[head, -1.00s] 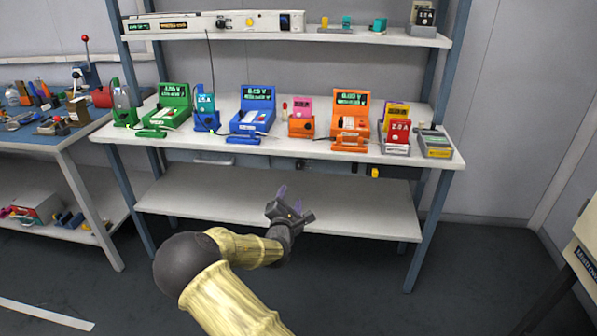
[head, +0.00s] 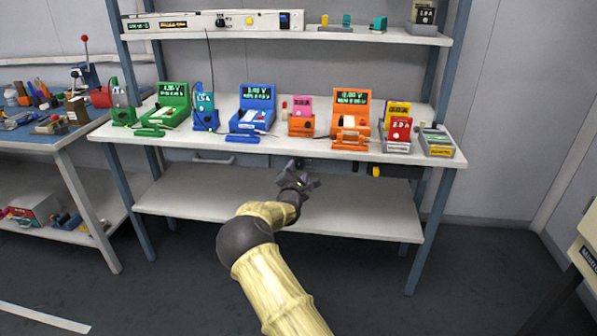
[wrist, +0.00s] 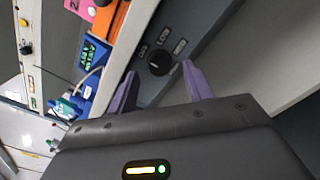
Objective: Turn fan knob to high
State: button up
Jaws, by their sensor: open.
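The fan knob (wrist: 159,62) is a round black dial with a light mark on a dark grey panel (wrist: 205,32) in the wrist view. Contact is not clear. In the head view my gripper (head: 299,168) is just below the bench's front edge, and the knob cannot be made out there.
Above, the white bench (head: 270,146) holds green, blue and orange testers (head: 351,108) and several small holders. A lower shelf (head: 350,212) lies under my gripper. A yellow item (head: 376,171) hangs under the bench edge to the right. Floor in front is clear.

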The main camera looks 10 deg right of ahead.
aim_at(300, 164)
jog(key=shift+x, duration=1.2)
